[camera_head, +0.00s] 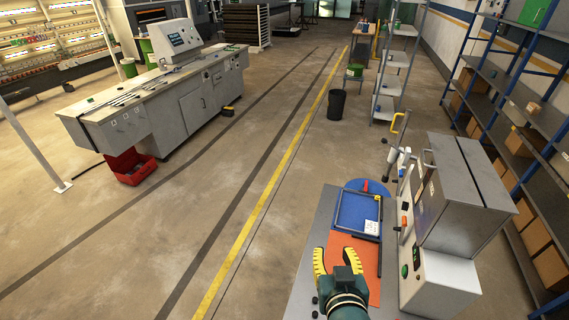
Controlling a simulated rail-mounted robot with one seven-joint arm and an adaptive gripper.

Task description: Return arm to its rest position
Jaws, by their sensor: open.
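My gripper (339,262) is at the bottom centre right, over the near part of a grey worktable (304,272). Its two yellow-edged black fingers are spread apart, and I see nothing held between them. Under and beyond the fingers lies an orange sheet (368,262). Past it is a blue square frame (358,212) with a small white card on its right side. A round blue piece and a small red part show at the far edge of the frame. My wrist hides part of the orange sheet and the near table.
Blue shelving with boxes (546,266) is further right. Open floor (150,235) lies to the left, with a control console (205,100) and a red bin (132,167) beyond.

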